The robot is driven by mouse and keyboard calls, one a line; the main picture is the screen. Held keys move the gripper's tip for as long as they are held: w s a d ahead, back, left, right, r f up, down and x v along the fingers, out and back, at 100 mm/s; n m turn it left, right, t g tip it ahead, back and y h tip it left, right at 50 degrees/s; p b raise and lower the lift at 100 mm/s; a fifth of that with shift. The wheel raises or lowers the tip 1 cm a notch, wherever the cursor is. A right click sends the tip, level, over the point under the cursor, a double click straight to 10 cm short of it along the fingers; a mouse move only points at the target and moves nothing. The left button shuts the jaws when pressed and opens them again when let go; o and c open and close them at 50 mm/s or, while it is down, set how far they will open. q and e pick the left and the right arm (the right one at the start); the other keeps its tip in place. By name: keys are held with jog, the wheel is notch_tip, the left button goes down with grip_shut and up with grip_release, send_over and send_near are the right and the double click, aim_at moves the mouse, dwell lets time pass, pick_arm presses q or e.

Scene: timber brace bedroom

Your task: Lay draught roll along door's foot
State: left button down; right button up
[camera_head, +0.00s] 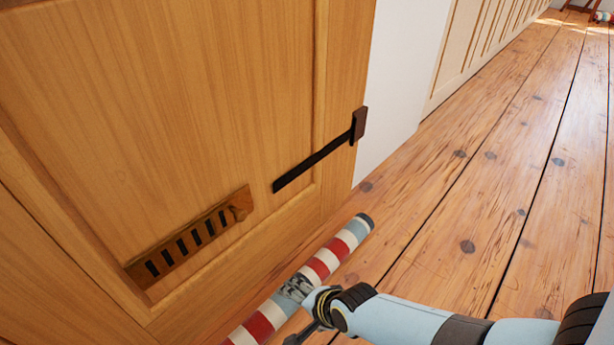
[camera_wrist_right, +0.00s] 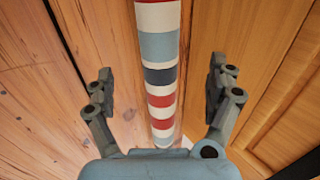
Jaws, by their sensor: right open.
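The draught roll (camera_head: 325,262), banded in red, white and grey-blue with a dark end, lies on the floor beside the wooden door (camera_head: 165,120), running roughly along its foot. Its near end is cut off by the picture's bottom edge. I cannot tell whether it touches the door. My right gripper (camera_head: 297,312) is at the roll in the head view. In the right wrist view the roll (camera_wrist_right: 160,45) runs between the two spread fingers of the open right gripper (camera_wrist_right: 160,72), with gaps on both sides. My left gripper is not in view.
The door carries a slotted wooden vent (camera_head: 190,240) and a black strap hinge (camera_head: 312,165). A white wall (camera_head: 395,90) stands beyond the door's edge.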

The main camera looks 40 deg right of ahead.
notch_tip(320, 180, up, 17)
jog(key=s+d+n+t, duration=0.1)
jog(key=d+n+t, duration=0.1)
jog(key=n, duration=0.7)
jog(key=s+r+n+g, duration=0.1)
jog(key=s+r+n, duration=0.7)
jog(key=s, duration=0.2)
jog(key=shift+d+n+g+h, duration=0.3)
jog(key=shift+d+n, duration=0.1)
jog(key=shift+d, duration=0.05)
